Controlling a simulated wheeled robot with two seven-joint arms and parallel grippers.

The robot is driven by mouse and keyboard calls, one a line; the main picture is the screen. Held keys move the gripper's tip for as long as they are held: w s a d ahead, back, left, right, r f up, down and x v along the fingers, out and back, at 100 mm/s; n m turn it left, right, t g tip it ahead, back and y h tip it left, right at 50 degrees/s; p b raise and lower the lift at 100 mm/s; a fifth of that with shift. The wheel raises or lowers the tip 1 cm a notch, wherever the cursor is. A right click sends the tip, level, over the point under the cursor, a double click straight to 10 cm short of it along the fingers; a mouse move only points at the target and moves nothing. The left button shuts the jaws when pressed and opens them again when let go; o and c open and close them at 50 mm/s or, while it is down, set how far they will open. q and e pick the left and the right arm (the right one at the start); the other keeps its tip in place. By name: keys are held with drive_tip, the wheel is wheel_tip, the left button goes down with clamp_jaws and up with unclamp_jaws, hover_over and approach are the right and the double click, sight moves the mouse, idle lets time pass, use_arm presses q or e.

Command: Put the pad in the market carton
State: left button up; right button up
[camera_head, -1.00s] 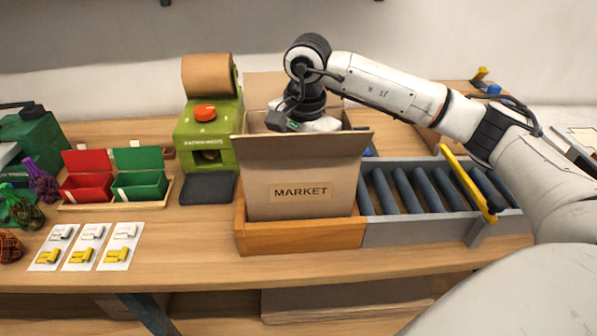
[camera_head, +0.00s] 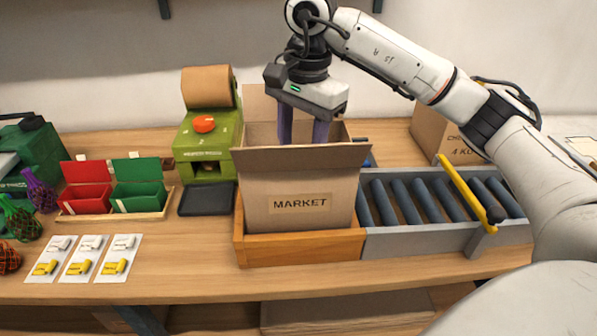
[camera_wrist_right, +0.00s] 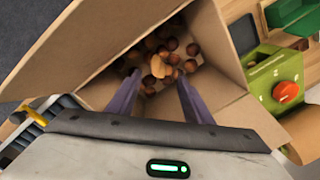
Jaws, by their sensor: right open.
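The market carton (camera_head: 262,207) stands upright with its flaps open in a wooden frame; its front reads MARKET. My right gripper (camera_head: 303,128) is above the carton mouth, pointing down, its fingers partly behind the front flap. In the right wrist view its fingers (camera_wrist_right: 157,85) are spread with nothing between them. Several brown chestnuts (camera_wrist_right: 172,58) and some lighter tan pieces lie at the carton bottom. I cannot make out a pad for certain; whether a tan piece is one, I cannot tell. My left gripper is not in view.
A green machine (camera_head: 207,150) with a brown paper roll (camera_head: 209,88) and a dark tray (camera_head: 207,199) stand left of the carton. A grey roller conveyor (camera_head: 405,240) with a yellow bar adjoins right. Red (camera_head: 86,198) and green bins (camera_head: 138,196) stand further left.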

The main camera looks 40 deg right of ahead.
drive_tip(key=shift+s+r, duration=0.1)
drive_tip(key=shift+r, duration=1.65)
